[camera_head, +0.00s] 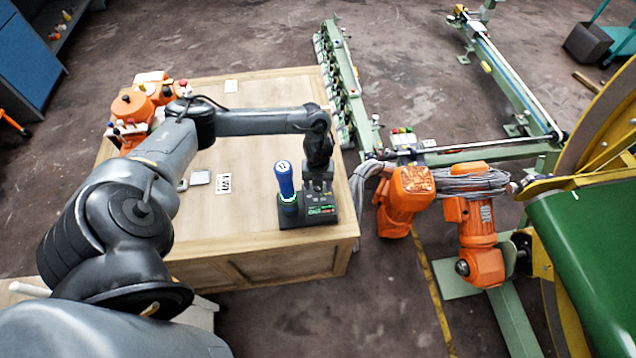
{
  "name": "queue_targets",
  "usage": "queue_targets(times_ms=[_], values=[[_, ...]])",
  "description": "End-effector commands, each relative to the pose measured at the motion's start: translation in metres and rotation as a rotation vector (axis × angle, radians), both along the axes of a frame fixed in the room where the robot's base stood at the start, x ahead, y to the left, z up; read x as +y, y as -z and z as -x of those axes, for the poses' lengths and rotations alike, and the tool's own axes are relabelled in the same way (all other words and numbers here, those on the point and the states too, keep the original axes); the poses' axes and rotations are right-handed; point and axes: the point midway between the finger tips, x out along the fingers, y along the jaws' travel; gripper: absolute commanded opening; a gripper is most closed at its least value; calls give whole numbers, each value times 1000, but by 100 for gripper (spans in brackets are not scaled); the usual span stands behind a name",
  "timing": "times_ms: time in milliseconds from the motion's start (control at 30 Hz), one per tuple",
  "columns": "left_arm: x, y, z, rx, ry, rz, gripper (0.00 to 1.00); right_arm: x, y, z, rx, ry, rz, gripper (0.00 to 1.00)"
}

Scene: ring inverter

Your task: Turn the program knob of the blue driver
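The blue driver (284,180) stands upright near the front right corner of the wooden table, with a small dark-marked white cap on top. Its lower end is at a black base (310,217) with green print and small lights. The program knob cannot be made out at this size. My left arm reaches in from the left, and my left gripper (318,165) points down just right of the driver, over the back part of the black base. Its fingers are dark and small, so I cannot tell whether they are open or touch anything. My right gripper is not in view.
The wooden table (250,255) has a printed card (222,183) and a small grey square item (199,178) left of the driver. Orange equipment (132,107) stands at the back left. An orange industrial robot (405,195) and green rails stand right of the table.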

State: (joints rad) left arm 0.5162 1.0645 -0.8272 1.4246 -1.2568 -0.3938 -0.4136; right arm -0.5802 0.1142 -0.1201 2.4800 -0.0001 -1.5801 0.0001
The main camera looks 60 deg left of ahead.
Motion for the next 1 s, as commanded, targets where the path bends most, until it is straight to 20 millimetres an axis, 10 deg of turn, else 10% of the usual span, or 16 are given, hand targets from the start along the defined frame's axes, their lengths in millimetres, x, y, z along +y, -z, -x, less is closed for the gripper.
queue_targets(times_ms=[367,1000], values=[[0,-12,-1,-3,-1,-1,61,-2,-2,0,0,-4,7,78],[0,-103,0,-1,0,-1,61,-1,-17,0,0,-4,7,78]])
